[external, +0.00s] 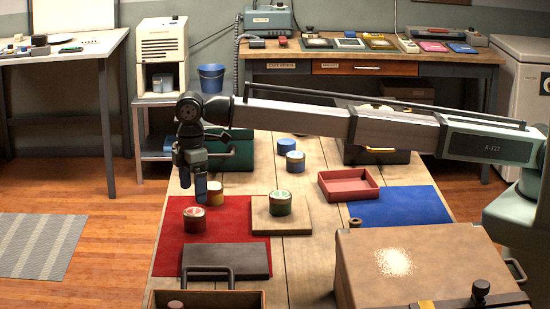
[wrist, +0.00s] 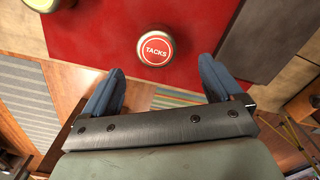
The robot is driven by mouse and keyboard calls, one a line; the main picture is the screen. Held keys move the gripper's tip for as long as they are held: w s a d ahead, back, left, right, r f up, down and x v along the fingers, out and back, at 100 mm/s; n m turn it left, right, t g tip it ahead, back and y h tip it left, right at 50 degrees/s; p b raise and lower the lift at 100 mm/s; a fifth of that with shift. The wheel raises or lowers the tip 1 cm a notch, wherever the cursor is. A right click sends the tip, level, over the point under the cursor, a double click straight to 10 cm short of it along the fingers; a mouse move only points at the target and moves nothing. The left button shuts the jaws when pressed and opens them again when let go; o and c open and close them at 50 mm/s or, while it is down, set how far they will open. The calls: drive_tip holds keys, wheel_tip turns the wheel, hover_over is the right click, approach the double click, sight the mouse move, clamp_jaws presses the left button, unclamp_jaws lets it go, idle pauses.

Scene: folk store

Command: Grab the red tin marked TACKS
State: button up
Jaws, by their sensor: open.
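The red tin (external: 195,220) stands upright on the red mat (external: 228,228), near the mat's left edge in the external view. Its round red lid with the word TACKS shows in the wrist view (wrist: 155,47). My gripper (external: 193,186) hangs above the mat, higher than the tin, with its blue fingers pointing down. In the wrist view my gripper (wrist: 163,72) is open and empty. The tin lies just beyond the fingertips there, roughly centred between them and not touched.
A green tin (external: 280,204) stands on a wooden board (external: 300,222) to the right. A dark flat case (external: 228,259) lies in front.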

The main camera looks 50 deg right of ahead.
sight(194, 211)
drive_tip(key=shift+w+d+f, duration=0.1)
drive_tip(key=shift+f, duration=2.1)
drive_tip(key=shift+w+f, duration=0.1)
drive_tip(key=shift+f, duration=2.05)
drive_tip(key=shift+c, duration=0.2)
drive_tip(key=c, duration=1.1)
